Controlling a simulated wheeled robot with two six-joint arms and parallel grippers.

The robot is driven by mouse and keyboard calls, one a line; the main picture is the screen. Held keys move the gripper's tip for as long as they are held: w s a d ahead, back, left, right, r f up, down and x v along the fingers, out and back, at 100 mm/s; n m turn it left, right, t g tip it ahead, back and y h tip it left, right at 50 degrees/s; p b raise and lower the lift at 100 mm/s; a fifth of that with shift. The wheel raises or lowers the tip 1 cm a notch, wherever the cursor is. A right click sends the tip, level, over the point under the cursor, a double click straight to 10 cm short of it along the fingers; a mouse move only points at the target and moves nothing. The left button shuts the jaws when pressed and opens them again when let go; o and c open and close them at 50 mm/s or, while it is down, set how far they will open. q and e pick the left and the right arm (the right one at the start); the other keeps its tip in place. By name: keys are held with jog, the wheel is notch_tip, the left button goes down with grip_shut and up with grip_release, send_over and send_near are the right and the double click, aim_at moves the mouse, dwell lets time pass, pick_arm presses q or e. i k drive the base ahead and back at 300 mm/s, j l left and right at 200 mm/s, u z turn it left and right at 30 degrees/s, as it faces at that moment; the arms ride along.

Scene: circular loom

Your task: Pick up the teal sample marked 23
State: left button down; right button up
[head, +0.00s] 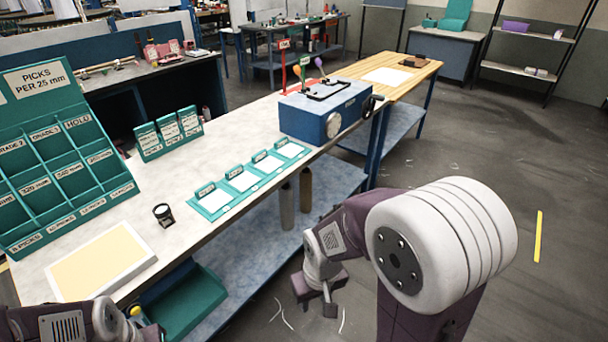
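I cannot make out a teal sample marked 23; no such number is readable. A row of teal-edged places with white panels and small teal tags (243,180) lies along the bench's front edge. My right gripper (316,303) hangs beyond the bench's front edge, in front of the lower shelf. Its fingers are apart with nothing between them. My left gripper (150,331) is only partly in view at the bottom left, near a teal bin. Its fingers cannot be made out.
A teal rack (65,165) headed "PICKS PER 25 mm" stands at the left of the bench (165,185). A teal bin (190,305) sits below.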

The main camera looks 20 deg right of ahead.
aim_at(238, 177)
jog(key=z, duration=0.3)
jog(key=i+l+u, duration=0.15)
jog(key=l+u, duration=0.25)
jog(key=i+l+u, duration=0.1)
jog(key=u, duration=0.35)
jog(key=l+u, duration=0.85)
jog(key=j, duration=0.1)
